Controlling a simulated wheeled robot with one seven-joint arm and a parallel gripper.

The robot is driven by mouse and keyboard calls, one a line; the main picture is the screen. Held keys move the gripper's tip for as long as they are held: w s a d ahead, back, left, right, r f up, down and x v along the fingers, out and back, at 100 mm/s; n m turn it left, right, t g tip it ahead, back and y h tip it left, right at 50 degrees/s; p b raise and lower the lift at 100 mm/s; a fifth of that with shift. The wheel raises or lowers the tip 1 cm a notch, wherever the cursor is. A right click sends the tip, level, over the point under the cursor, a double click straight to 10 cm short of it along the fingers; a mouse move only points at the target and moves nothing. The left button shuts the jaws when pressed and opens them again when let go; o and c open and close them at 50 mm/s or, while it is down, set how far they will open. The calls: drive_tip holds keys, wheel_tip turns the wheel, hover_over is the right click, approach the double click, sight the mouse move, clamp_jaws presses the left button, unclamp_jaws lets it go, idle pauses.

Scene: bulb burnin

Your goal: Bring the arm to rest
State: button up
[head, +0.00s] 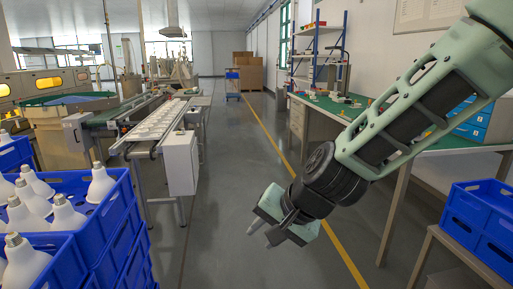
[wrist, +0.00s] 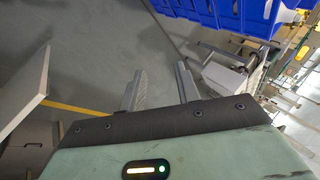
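My gripper (head: 262,232) hangs at the end of my green and black arm, low in the middle of the head view, over the bare floor of the aisle. In the wrist view my gripper (wrist: 160,88) shows two grey fingers standing apart, with only floor between and beyond them. It is open and holds nothing. My arm comes in from the upper right and slants down to the left, in front of part of the green-topped workbench (head: 450,140).
Blue crates (head: 115,235) with white bulbs (head: 100,183) are stacked at the left. A conveyor (head: 150,135) runs behind them. Another blue crate (head: 480,222) stands on a low table at the right. Cardboard boxes (head: 250,75) stand far back. The aisle floor (head: 225,150) is clear.

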drive_tip(key=s+d+n+g+h, duration=0.25)
drive_tip(key=s+d+n, duration=0.4)
drive_tip(key=s, duration=0.45)
drive_tip(key=s+d+n+g+h, duration=0.25)
drive_tip(key=s+d+n, duration=0.35)
drive_tip(key=s, duration=0.5)
wheel_tip(320, 180, up, 13)
drive_tip(key=m+p, duration=0.1)
drive_tip(key=p, duration=1.1)
drive_tip(key=shift+w+t+p, duration=0.15)
drive_tip(key=shift+t+p, duration=0.15)
drive_tip(key=shift+t, duration=0.1)
drive_tip(key=shift+f, duration=0.15)
